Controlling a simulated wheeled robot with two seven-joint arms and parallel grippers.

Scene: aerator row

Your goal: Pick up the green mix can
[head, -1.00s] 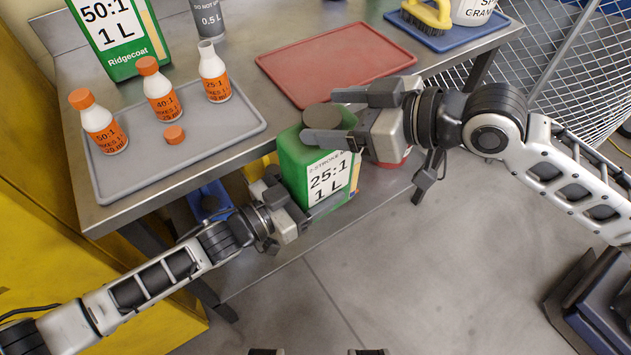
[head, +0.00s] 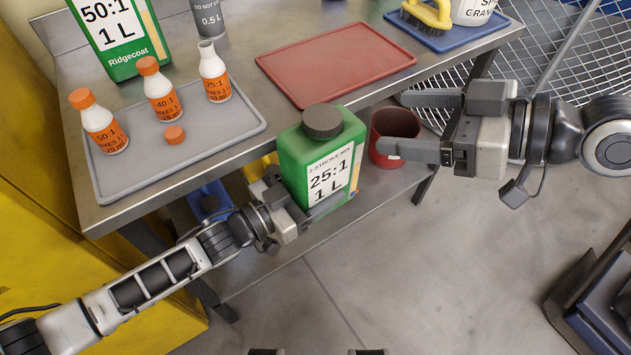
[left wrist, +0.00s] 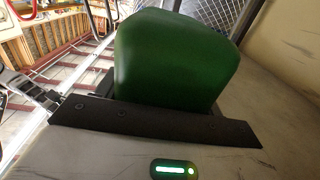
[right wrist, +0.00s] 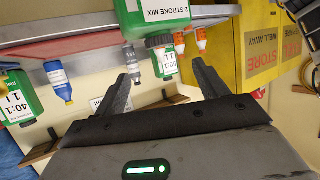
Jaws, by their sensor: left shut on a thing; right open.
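The green mix can (head: 295,158), with a dark grey cap and a white label reading 25:1 1 L, is upright in front of the bench's front edge. My left gripper (head: 300,198) is shut on its lower part. The can's green side (left wrist: 175,60) fills the middle of the left wrist view, above the dark gripper edge. My right gripper (head: 395,123) is open and empty, to the right of the can and apart from it. In the right wrist view, its open fingers (right wrist: 165,85) have nothing between them that they touch.
A grey tray (head: 225,130) holds several white bottles with orange labels and a loose orange cap. Behind it stands a green 50:1 can (head: 125,65). A red tray (head: 335,62) is bare. A dark red cup (head: 404,122) is partly behind my right gripper. Floor in front is clear.

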